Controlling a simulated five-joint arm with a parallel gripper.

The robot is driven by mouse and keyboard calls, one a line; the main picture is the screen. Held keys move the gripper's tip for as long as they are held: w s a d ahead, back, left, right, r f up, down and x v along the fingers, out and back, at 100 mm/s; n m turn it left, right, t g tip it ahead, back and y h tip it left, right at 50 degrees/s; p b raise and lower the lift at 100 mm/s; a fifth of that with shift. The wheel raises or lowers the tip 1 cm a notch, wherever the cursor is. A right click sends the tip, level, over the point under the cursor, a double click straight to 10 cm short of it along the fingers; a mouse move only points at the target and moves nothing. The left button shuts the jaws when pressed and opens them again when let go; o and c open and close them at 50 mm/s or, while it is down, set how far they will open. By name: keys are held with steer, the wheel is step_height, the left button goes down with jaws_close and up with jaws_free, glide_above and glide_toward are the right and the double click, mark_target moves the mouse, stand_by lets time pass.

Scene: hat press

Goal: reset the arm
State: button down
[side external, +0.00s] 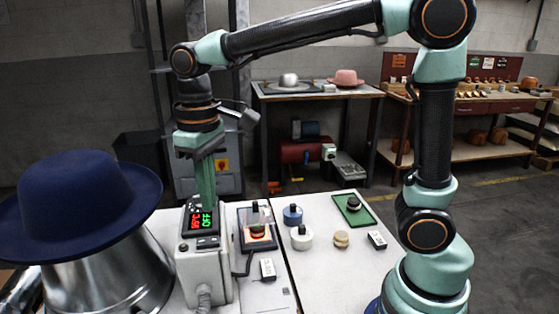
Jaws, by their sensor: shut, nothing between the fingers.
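My arm reaches from its base at the right over the white table to the left. My gripper (207,190) points down with its green fingers shut and nothing between them. It is just above or behind the grey control box (202,262), whose display shows red and green digits; I cannot tell whether the fingers touch it. A blue felt hat (75,205) sits on a shiny metal form (105,275) at the left.
On the white table (335,275) are a small device with an orange-red part (257,232), a blue-topped pot (292,214), a white pot (301,237), wooden discs (341,239) and a green tray (354,211). A back bench holds a pink hat (346,77). Air above the table's middle is free.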

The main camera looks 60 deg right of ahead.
steer(key=s+d+m+t, duration=0.3)
steer(key=s+d+t, duration=0.2)
steer(key=d, duration=0.6)
steer(key=shift+s+d+t, duration=0.3)
steer(key=shift+s+d, duration=0.1)
steer(key=shift+s, duration=0.5)
steer(key=w+a+r+n+g, duration=0.2)
steer(key=a+n, duration=0.4)
steer(key=n, duration=0.7)
steer(key=w+a+r+n+g, duration=0.3)
steer(key=w+a+r+n, duration=0.2)
steer(key=n, duration=0.9)
steer(key=w+a, duration=0.1)
steer(key=a, duration=0.1)
steer(key=shift+w+a+r+g, duration=0.15)
steer(key=shift+w+a+g, duration=0.05)
steer(key=shift+a+g, duration=0.1)
